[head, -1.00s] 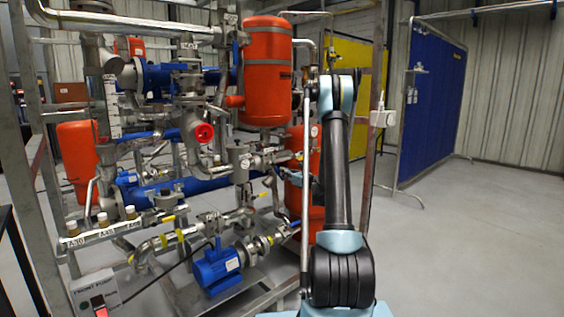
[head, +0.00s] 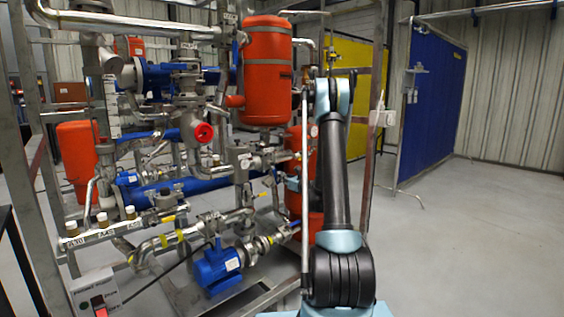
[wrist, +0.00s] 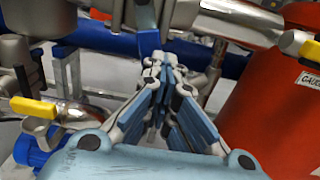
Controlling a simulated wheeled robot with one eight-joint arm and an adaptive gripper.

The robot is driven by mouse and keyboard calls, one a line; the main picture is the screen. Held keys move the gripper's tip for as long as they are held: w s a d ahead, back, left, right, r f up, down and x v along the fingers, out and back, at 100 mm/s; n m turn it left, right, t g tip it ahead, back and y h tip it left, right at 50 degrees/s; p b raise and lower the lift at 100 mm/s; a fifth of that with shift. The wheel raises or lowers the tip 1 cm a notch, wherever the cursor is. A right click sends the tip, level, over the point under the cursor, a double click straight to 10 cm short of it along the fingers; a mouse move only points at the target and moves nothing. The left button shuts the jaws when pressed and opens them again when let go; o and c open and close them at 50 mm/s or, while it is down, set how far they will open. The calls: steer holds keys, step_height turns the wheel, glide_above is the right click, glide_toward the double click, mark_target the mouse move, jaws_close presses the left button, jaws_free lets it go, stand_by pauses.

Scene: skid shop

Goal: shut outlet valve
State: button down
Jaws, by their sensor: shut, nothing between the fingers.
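My gripper (wrist: 168,75) is shut and empty in the wrist view, with its fingertips together above a blue pipe (wrist: 105,47) and steel pipework. A lever valve with a yellow handle (wrist: 33,107) lies left of the gripper, apart from it. Another yellow-orange handle (wrist: 311,51) shows at the upper right edge, beside the red tank. No label visible here tells which one is the outlet valve. In the head view, my arm hides most of the gripper, which is among the pipes near the lower red tank.
A red tank (wrist: 270,105) stands close to the right of my gripper; an upper red tank (head: 267,75) is above the pipework. A blue pump (head: 217,268) sits low on the skid. A steel frame post (head: 378,120) stands right of my arm. Open floor (head: 470,240) lies right.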

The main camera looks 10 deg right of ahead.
steer(key=shift+s+a+f, duration=0.15)
steer(key=shift+a+f, duration=0.05)
steer(key=shift+a, duration=0.45)
steer(key=shift+s+a+f, duration=0.15)
steer(key=shift+a+f, duration=0.05)
steer(key=shift+a, duration=0.45)
steer(key=shift+s+a, duration=0.25)
steer(key=shift+a, duration=0.05)
steer(key=shift+d, duration=0.1)
steer(key=s+a+r+n+g+h, duration=0.1)
steer(key=s+r+n+g, duration=0.15)
steer(key=s+n, duration=0.4)
steer(key=s+a+r+n+g+h, duration=0.1)
steer(key=s+n+g, duration=0.25)
steer(key=s, duration=0.55)
steer(key=s+a+r+n+g, duration=0.2)
steer(key=s+n, duration=0.4)
steer(key=s, duration=0.2)
steer(key=s+d+f+n+g+h, duration=0.1)
steer(key=s+d+f+n+h, duration=0.1)
steer(key=s, duration=0.8)
steer(key=s+d+f+n+g+h, duration=0.2)
steer(key=s+d+n, duration=0.4)
steer(key=s, duration=0.5)
steer(key=s+d+f+n+g+h, duration=0.1)
steer(key=s+d+f+n+h, duration=0.3)
steer(key=s, duration=0.6)
steer(key=shift+s+d+f+n+h, duration=0.15)
steer(key=shift+s+f+n+h, duration=0.15)
steer(key=shift+n, duration=0.3)
